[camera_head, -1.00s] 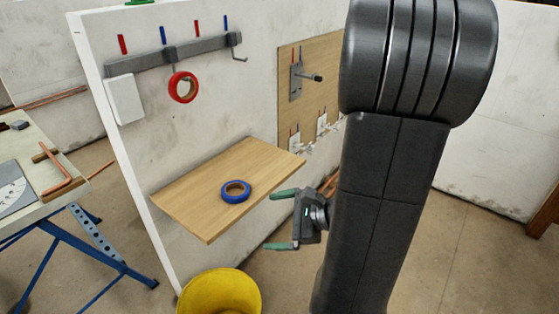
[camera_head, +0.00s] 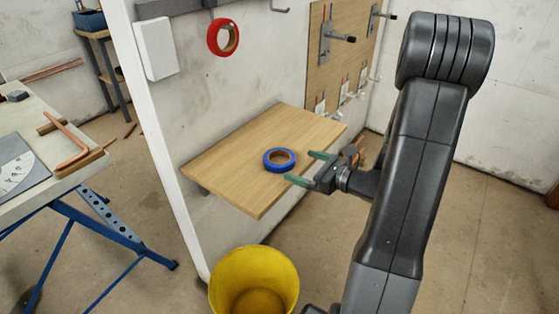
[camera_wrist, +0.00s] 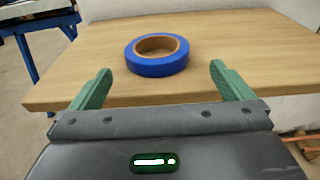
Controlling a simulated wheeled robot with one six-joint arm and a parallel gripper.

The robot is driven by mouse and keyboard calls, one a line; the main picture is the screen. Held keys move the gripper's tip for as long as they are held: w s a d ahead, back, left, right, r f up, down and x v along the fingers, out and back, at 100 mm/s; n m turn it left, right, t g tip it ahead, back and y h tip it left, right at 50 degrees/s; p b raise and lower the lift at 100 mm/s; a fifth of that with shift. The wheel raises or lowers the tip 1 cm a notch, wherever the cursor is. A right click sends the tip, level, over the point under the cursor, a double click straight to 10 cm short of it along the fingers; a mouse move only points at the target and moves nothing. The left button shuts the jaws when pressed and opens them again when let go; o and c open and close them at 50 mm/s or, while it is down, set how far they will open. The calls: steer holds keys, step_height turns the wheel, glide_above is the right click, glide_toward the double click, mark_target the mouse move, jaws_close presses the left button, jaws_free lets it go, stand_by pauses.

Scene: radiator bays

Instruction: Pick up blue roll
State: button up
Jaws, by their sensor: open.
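The blue roll (camera_head: 272,167) lies flat on a wooden shelf (camera_head: 222,165) fixed to the white wall panel. Its brown core shows as a ring. In the wrist view the blue roll (camera_wrist: 158,64) is ahead of my gripper (camera_wrist: 155,85), roughly centred between the two green fingers and a little beyond their tips. In the head view my gripper (camera_head: 303,168) is open and empty at the shelf's front right edge, with its fingers pointing at the roll. The fingers look apart from the roll.
A red roll (camera_head: 211,38) hangs from a hook on the wall panel above the shelf. A yellow bucket (camera_head: 285,290) stands on the floor below. A workbench with blue legs (camera_head: 134,244) is at the left. The shelf around the roll is clear.

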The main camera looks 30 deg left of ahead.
mark_target(271, 155)
steer(key=a, duration=0.7)
steer(key=shift+w+a+f, duration=0.1)
steer(key=shift+f, duration=0.2)
steer(key=c, duration=0.8)
